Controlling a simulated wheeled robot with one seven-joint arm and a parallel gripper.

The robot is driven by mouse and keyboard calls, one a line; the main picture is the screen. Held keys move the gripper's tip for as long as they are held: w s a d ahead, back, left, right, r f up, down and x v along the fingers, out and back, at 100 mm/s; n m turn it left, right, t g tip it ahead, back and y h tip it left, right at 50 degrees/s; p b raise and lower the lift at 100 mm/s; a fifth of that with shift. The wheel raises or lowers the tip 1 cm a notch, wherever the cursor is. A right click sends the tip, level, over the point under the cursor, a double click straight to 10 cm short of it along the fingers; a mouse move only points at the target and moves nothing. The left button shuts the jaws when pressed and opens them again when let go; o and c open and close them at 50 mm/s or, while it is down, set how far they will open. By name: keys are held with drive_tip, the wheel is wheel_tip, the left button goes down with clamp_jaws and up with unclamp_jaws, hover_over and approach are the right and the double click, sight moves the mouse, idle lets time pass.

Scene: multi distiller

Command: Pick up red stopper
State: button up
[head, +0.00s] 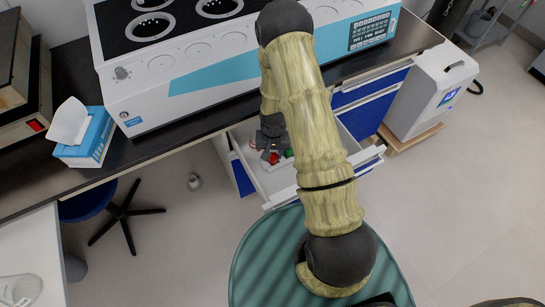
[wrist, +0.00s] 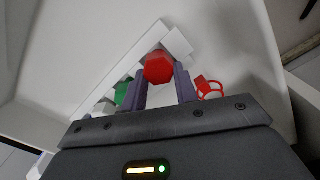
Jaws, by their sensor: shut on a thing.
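A red stopper (wrist: 158,67) with a faceted top sits between the fingertips of my gripper (wrist: 160,82) in the wrist view. My gripper is shut on it, inside the open white drawer (wrist: 240,45). The part of the stopper below the fingers is hidden. In the head view the red stopper (head: 273,158) is a small red spot beside my gripper (head: 272,150), low in the drawer. I cannot tell whether it still touches anything beneath it.
A green stopper (wrist: 122,93) is close left of my fingers, and a red ring-shaped piece (wrist: 208,88) close right. White blocks (wrist: 176,42) lie behind the fingers. Drawer walls surround the gripper. The countertop edge (head: 190,140) and the white distiller (head: 200,60) stand above.

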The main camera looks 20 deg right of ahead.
wheel_tip(320, 180, up, 10)
drive_tip(key=shift+p, duration=0.3)
idle(0.7)
wheel_tip(320, 180, up, 23)
drive_tip(key=n+p, duration=0.4)
drive_tip(key=p, duration=2.6)
hover_over(273, 154)
drive_tip(key=w, duration=0.2)
drive_tip(key=shift+a, duration=0.2)
drive_tip(key=shift+w+f, duration=0.1)
drive_tip(key=shift+f, duration=0.05)
drive_tip(key=shift+d, duration=0.1)
